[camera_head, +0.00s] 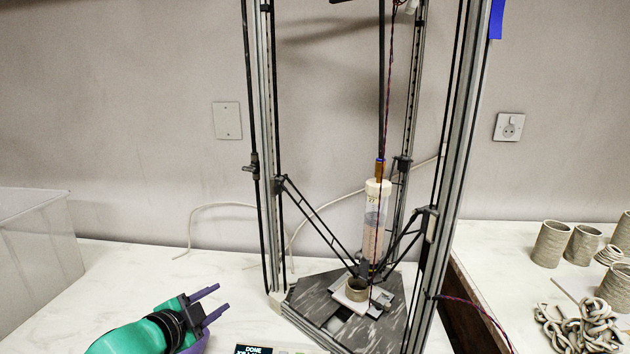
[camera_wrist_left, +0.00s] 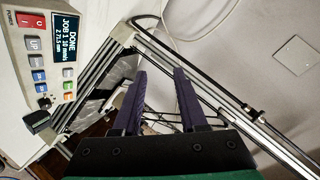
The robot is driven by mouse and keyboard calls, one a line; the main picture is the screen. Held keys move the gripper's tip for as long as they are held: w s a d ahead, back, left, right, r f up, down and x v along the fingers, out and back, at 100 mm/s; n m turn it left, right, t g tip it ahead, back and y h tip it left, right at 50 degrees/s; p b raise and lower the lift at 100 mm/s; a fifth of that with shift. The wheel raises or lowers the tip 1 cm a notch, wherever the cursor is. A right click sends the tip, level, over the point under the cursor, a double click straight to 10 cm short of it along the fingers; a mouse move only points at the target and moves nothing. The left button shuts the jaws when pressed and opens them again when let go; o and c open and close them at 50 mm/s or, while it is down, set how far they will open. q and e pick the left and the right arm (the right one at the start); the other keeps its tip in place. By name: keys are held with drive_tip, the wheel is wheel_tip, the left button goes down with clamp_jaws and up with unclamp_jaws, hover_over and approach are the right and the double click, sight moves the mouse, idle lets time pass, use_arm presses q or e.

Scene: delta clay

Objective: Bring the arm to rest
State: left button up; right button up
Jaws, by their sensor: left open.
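My left gripper (camera_head: 222,298) is at the lower left in the head view, above the white table. Its two purple fingers are apart, pointing right toward the delta clay printer (camera_head: 340,315), with nothing between them. In the left wrist view the open fingers (camera_wrist_left: 160,73) are also empty, with the printer's frame rails behind them. The fingers look apart from the printer. A small clay cup (camera_head: 356,290) stands on the plate at the printer's middle, below the clay tube (camera_head: 374,225). My right gripper is not in view.
A control box with a screen (camera_wrist_left: 66,38) reading DONE and several buttons stands at the printer's front. A clear bin (camera_head: 35,245) is at the left. Clay cups (camera_head: 551,244) and a heap of clay coils (camera_head: 580,328) are on the right table. The white table left of the printer is mostly bare.

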use_arm(q)
drive_tip(key=s+a+f+n+g+y, duration=0.1)
drive_tip(key=s+f+n+g, duration=0.45)
drive_tip(key=s+f, duration=0.5)
drive_tip(key=s+f+n+g+y, duration=0.2)
drive_tip(key=s+f+n+g, duration=0.3)
drive_tip(key=s+f, duration=0.55)
drive_tip(key=s+f+p, duration=0.1)
drive_tip(key=s+f, duration=0.1)
drive_tip(key=f, duration=0.9)
drive_tip(key=s+f+p, duration=0.1)
drive_tip(key=s+f, duration=0.1)
drive_tip(key=f, duration=0.8)
drive_tip(key=s+a+f+g, duration=0.1)
drive_tip(key=s+a+f, duration=0.2)
drive_tip(key=s+f, duration=0.9)
drive_tip(key=s, duration=0.4)
drive_tip(key=shift+s+f+p, duration=0.15)
drive_tip(key=shift+f+p, duration=0.2)
drive_tip(key=shift+f, duration=0.05)
drive_tip(key=shift+a+n, duration=0.1)
drive_tip(key=shift+n, duration=0.15)
